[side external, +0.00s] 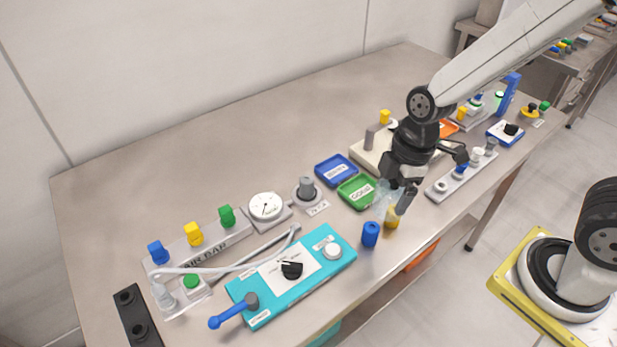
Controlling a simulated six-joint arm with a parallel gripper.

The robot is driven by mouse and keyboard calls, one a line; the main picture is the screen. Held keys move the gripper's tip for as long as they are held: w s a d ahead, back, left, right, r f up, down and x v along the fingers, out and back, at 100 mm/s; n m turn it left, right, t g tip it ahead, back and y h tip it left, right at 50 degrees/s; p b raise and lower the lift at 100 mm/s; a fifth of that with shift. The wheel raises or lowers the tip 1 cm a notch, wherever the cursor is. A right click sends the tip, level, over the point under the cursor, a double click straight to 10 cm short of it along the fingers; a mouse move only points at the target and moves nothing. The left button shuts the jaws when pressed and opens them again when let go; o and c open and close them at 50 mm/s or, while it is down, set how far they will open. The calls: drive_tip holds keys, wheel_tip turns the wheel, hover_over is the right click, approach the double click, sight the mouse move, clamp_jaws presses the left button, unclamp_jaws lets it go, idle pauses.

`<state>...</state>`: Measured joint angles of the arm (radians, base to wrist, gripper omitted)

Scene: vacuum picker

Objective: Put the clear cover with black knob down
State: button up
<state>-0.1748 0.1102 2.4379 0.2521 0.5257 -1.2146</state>
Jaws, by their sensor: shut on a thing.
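My gripper (397,197) is over the front part of the table, right of the green tray. It is shut on a pale see-through piece, which looks like the clear cover (382,200). The black knob cannot be made out against my dark gripper. A yellow cylinder (391,219) is just below the cover and partly hidden. I cannot tell whether the cover touches it or the table.
A blue cylinder (370,235) stands close by at the front left. A green tray (357,192) and a blue tray (336,170) lie behind. A turquoise panel (325,265) with a blue lever lies left. A grey rack (443,187) stands right. The table's front edge is near.

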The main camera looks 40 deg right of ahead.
drive_tip(key=shift+w+a+f, duration=0.3)
drive_tip(key=shift+w+f, duration=1)
drive_tip(key=shift+w, duration=0.3)
drive_tip(key=shift+w+a+f, duration=0.3)
drive_tip(key=shift+w+f, duration=0.95)
drive_tip(key=shift+w, duration=0.35)
drive_tip(key=shift+w+a+f, duration=0.3)
drive_tip(key=shift+w+f, duration=1)
drive_tip(key=shift+w, duration=0.3)
drive_tip(key=shift+w+f, duration=0.3)
drive_tip(key=shift+f, duration=1.55)
drive_tip(key=shift+f, duration=0.1)
drive_tip(key=o, duration=0.9)
